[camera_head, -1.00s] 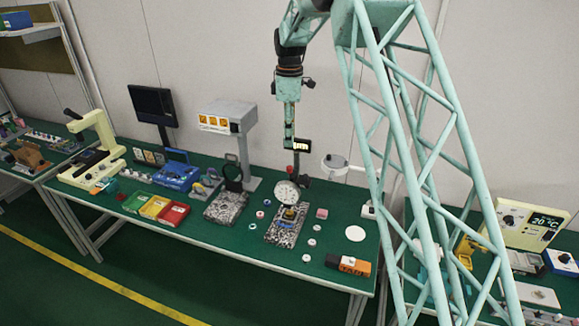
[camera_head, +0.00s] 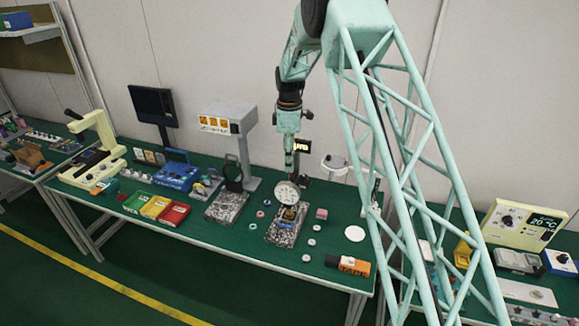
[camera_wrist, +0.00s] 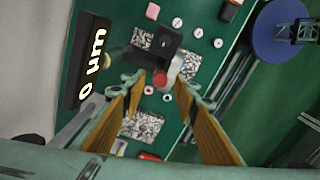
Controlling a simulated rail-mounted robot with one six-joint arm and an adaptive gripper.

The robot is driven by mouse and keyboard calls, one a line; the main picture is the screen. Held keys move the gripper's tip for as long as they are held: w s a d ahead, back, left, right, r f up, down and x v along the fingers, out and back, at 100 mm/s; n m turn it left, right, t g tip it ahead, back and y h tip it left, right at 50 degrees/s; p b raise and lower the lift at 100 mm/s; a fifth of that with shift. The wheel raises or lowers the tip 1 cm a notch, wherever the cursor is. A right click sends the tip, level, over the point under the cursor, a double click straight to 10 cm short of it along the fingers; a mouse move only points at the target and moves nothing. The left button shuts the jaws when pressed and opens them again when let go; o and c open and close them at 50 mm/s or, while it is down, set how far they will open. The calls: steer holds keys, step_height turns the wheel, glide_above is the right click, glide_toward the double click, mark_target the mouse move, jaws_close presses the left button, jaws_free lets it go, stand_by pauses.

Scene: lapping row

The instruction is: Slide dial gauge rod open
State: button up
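The dial gauge (camera_head: 287,192) stands with its round white face towards me above a speckled stone base (camera_head: 286,230) on the green bench. My gripper (camera_head: 290,174) points down just above and behind the gauge in the head view. In the wrist view my gripper (camera_wrist: 165,85) is open, its two tan-padded fingers apart. A red round cap (camera_wrist: 160,80) shows between the fingertips, with a pale cylinder beside it; I cannot tell if a finger touches it. The gauge rod itself is not clearly visible, and the dial face is not seen from the wrist.
A black display reading "0 µm" (camera_wrist: 88,60) stands close beside my fingers. Small rings and a pink block (camera_head: 321,213) lie near the base. A second speckled base (camera_head: 226,207) is to the left. The front bench edge is mostly clear.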

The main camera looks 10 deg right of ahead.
steer(key=shift+f, duration=1.2)
